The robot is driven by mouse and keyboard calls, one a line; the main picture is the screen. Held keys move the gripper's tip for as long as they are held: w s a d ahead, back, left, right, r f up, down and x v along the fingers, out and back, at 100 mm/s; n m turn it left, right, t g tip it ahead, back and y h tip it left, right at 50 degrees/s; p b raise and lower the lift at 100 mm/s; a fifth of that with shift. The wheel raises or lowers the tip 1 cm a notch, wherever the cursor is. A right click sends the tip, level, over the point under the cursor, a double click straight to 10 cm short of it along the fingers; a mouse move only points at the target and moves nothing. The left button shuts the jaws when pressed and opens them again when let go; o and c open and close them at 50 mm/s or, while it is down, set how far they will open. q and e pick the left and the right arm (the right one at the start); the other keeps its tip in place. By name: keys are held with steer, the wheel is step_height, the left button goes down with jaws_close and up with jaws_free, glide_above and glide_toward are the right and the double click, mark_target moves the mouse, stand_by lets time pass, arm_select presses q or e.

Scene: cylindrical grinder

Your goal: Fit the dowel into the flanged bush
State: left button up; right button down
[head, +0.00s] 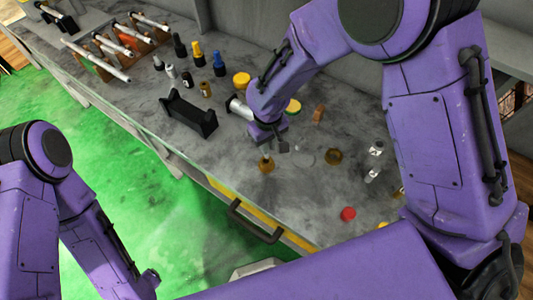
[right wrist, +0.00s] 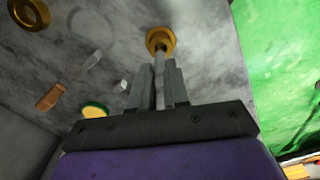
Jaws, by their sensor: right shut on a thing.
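My right gripper (head: 276,146) is low over the grey worktop, and its fingers also show in the right wrist view (right wrist: 158,88). It is shut on the dowel (right wrist: 160,62), a thin pale rod that points away from the fingers. The flanged bush (right wrist: 168,36), a brass ring, lies at the dowel's far end; in the head view the bush (head: 267,168) is just below the gripper. The dowel's tip overlaps the bush's opening; I cannot tell whether it is inside or just above.
Another brass ring (head: 333,156) lies to the right of the gripper. A black cradle (head: 188,116) stands to its left, with several small bottles behind. A red cap (head: 348,214) and metal parts (head: 374,162) lie to the right. The worktop's front edge is close by.

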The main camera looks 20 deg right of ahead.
mark_target(267, 157)
steer(key=f, duration=0.3)
steer(key=shift+w+f, duration=0.1)
steer(key=shift+w, duration=0.3)
steer(key=shift+s+a+f+p, duration=0.1)
steer(key=shift+s+f+p, duration=0.2)
steer(key=shift+f, duration=0.3)
steer(key=shift+s+a+f+p, duration=0.15)
steer(key=shift+s+f, duration=0.15)
steer(key=shift+f, duration=0.25)
steer(key=shift+d+f, duration=0.15)
steer(key=shift+f, duration=0.05)
steer(key=shift+w+f, duration=0.1)
steer(key=shift+w, duration=0.15)
steer(key=c, duration=1.1)
jaws_free()
steer(key=shift+w+f, duration=0.1)
steer(key=shift+w, duration=0.15)
steer(key=shift+s+r, duration=0.2)
steer(key=shift+s, duration=0.05)
steer(key=shift+w+r, duration=0.1)
steer(key=shift+r, duration=0.15)
step_height(267, 157, up, 11)
steer(key=shift+f+b, duration=0.2)
steer(key=shift+b, duration=0.85)
arm_select(q)
steer(key=shift+w+f, duration=0.15)
steer(key=shift+f, duration=0.45)
arm_select(e)
steer(key=shift+r, duration=0.4)
